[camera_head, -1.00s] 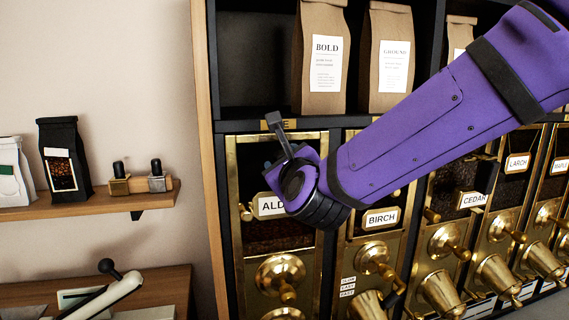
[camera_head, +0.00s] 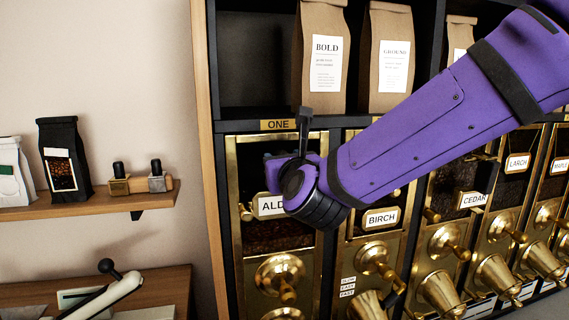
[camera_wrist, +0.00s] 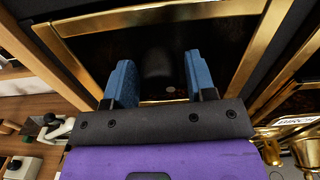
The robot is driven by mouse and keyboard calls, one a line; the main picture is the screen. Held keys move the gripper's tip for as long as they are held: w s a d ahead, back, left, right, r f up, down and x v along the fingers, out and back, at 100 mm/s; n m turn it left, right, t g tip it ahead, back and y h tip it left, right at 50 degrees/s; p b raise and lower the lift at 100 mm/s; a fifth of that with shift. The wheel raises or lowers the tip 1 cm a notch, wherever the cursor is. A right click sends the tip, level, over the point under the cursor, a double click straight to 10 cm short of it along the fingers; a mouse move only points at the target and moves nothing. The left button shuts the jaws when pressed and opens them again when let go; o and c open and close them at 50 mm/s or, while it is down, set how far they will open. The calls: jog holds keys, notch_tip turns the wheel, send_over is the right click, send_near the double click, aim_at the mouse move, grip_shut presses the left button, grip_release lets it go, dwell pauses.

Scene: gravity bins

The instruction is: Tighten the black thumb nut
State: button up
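My gripper (camera_wrist: 160,82) is open, with its two blue fingers apart in the wrist view. A dark rounded shape (camera_wrist: 157,62) shows between the fingers, against the dark window of a brass-framed bin. It may be the black thumb nut, but it is too dark to be sure. I see no finger clearly pressed on it. In the head view my gripper (camera_head: 277,162) is mostly hidden behind my purple wrist, in front of the bin (camera_head: 232,180) labelled ALD..., whose label (camera_head: 270,205) is partly covered.
More brass bins stand in a row to the right, including BIRCH (camera_head: 380,218) and CEDAR (camera_head: 473,199), with protruding brass knobs and spouts. Paper coffee bags (camera_head: 322,60) stand on the shelf above. A wooden shelf (camera_head: 100,199) holds bags and small tools at left.

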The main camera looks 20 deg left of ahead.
jog(key=shift+s, duration=0.15)
jog(key=v, duration=0.4)
jog(key=shift+s+d, duration=0.25)
jog(key=shift+s, duration=0.05)
dwell(0.4)
dwell(0.5)
jog(key=s+d+n+g+h, duration=0.2)
jog(key=d+n+g+h, duration=0.25)
jog(key=d+n, duration=1.65)
jog(key=s+d+f+n+g+h, duration=0.2)
jog(key=s+d+n, duration=0.2)
jog(key=s+d, duration=0.4)
jog(key=s+d+f+n+g+h, duration=0.1)
jog(key=s+d+n+g+h, duration=0.1)
jog(key=s+d, duration=0.7)
jog(key=d+n+g, duration=0.1)
jog(key=d+n, duration=0.1)
jog(key=d, duration=0.5)
jog(key=shift+f+g+h, duration=0.35)
